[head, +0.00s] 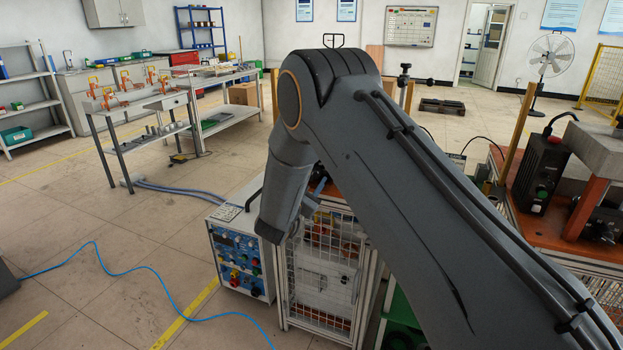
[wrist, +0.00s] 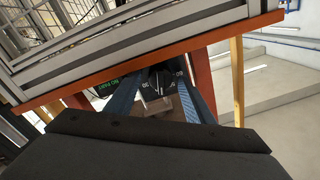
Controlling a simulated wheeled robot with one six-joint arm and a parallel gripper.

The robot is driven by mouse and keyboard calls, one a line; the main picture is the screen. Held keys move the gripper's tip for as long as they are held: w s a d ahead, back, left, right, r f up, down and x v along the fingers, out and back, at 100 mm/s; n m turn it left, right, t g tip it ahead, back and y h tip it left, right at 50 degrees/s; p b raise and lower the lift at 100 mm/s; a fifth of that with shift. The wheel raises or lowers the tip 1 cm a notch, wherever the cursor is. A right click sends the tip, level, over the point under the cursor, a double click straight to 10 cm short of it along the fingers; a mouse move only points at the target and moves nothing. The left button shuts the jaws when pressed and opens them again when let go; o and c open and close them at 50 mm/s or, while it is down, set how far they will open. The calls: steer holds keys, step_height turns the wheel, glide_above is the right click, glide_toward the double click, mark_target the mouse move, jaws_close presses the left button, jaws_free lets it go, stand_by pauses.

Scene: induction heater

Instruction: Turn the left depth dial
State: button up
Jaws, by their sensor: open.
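The control box (head: 240,255) with a blue front panel of several small knobs, buttons and a display stands on the floor left of the wire-mesh cabinet in the head view. I cannot tell which control, if any, is the left depth dial. In the wrist view my gripper (wrist: 161,82) is open, with its two blue-grey fingers apart and no object held.
The wire-mesh cabinet (head: 322,272) stands right of the control box. An orange-topped bench (head: 510,200) with a black unit (head: 541,172) is at right. A blue cable (head: 130,296) crosses the floor at left. In the wrist view an orange edge (wrist: 150,62) and metal profiles are close.

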steer(key=b+v, duration=0.1)
steer(key=v, duration=0.6)
steer(key=shift+s, duration=0.35)
steer(key=shift+a, duration=0.15)
